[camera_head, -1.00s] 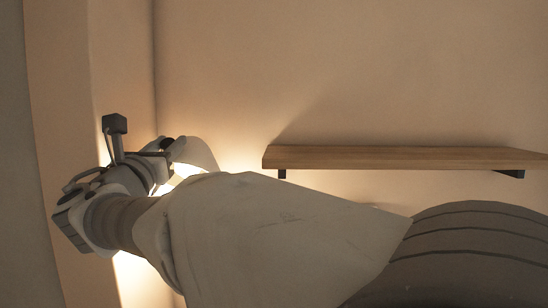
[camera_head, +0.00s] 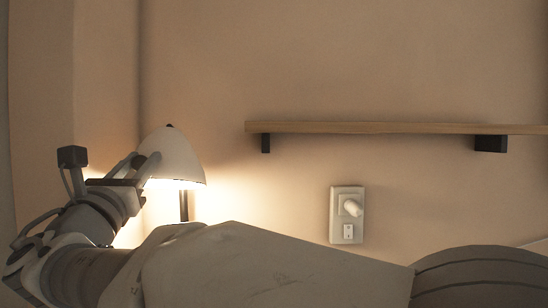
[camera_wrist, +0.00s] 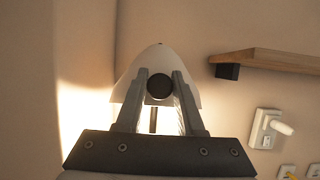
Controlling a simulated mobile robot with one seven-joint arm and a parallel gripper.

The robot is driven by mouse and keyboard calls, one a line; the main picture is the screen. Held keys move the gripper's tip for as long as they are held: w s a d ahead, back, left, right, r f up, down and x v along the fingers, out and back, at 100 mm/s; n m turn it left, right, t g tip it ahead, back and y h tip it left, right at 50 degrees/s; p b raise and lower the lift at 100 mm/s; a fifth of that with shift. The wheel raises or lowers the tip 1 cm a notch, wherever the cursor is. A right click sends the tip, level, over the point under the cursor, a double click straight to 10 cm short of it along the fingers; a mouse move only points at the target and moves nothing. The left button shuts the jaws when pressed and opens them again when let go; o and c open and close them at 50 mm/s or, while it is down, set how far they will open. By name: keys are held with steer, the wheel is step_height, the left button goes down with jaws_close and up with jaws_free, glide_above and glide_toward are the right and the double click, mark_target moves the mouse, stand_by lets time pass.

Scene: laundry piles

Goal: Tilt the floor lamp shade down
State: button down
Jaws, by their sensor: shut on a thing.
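The floor lamp's white, dome-like shade (camera_head: 182,156) is in the left part of the head view, with its lit open side facing downward. The dark lamp pole (camera_head: 184,205) shows below it. In the wrist view the shade (camera_wrist: 153,60) is straight ahead, with a round dark knob (camera_wrist: 159,87) on its near side. My gripper (camera_wrist: 161,74) has one finger on each side of this knob and is shut on it. In the head view my gripper (camera_head: 149,161) meets the shade's left side. My arm hides the lower pole and the base.
A wooden shelf (camera_head: 390,128) on dark brackets is on the wall to the right of the lamp. A wall plate (camera_head: 346,232) with a white plug is below it. A wall corner stands close on the left. The wall between lamp and plate is clear.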

mark_target(153, 181)
step_height(153, 181, down, 6)
steer(key=b, duration=0.3)
steer(key=shift+w, duration=0.1)
steer(key=shift+w+f+b, duration=0.2)
steer(key=shift+f+b, duration=0.25)
steer(key=shift+f, duration=0.5)
steer(key=c, duration=0.6)
jaws_free()
steer(key=shift+w, duration=0.1)
steer(key=shift+o, duration=0.4)
steer(key=shift+r, duration=0.2)
steer(key=shift+s, duration=0.25)
